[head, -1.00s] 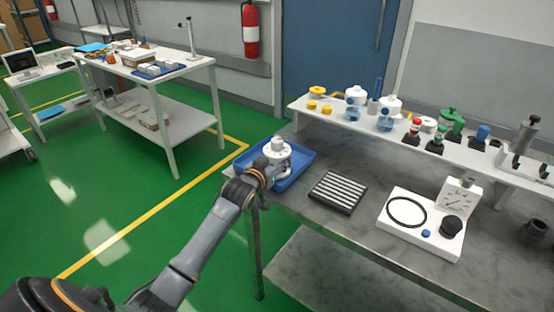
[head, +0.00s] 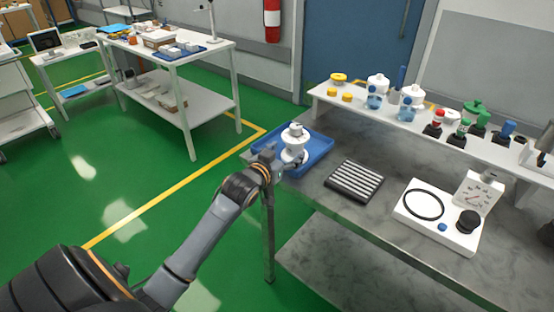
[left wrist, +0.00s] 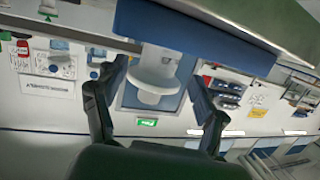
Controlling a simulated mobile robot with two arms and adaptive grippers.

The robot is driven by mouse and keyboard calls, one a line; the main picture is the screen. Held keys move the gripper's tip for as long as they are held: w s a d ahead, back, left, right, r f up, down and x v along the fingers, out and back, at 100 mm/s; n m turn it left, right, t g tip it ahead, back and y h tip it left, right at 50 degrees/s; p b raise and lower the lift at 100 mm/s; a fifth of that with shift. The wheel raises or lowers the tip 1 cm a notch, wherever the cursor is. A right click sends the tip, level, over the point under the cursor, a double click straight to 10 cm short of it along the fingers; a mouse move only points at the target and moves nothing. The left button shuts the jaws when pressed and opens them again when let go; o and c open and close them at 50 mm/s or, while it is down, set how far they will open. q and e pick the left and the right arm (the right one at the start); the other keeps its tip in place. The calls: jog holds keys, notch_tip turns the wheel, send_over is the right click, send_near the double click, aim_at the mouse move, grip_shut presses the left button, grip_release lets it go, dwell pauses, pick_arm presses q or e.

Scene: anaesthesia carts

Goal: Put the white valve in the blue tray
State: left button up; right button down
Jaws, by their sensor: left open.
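The white valve (head: 293,143), a stacked round body with a wide flange, stands upright in the blue tray (head: 320,150) at the near left corner of the grey bench. My left gripper (head: 276,162) is at the valve's near left side, level with its lower part. In the left wrist view the tray (left wrist: 190,32) is at the top and the valve (left wrist: 157,88) projects down from it, between the spread fingers of my left gripper (left wrist: 158,74). Gaps show between the fingers and the valve. My right gripper is not in view.
A black ribbed block (head: 354,180) and a white base with a gauge (head: 440,215) lie to the tray's right. A white shelf (head: 425,128) with bottles and coloured caps runs along the bench's back. A white table (head: 180,60) stands across the green floor.

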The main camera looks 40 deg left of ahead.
pick_arm(q)
jog(key=v, duration=0.6)
dwell(0.4)
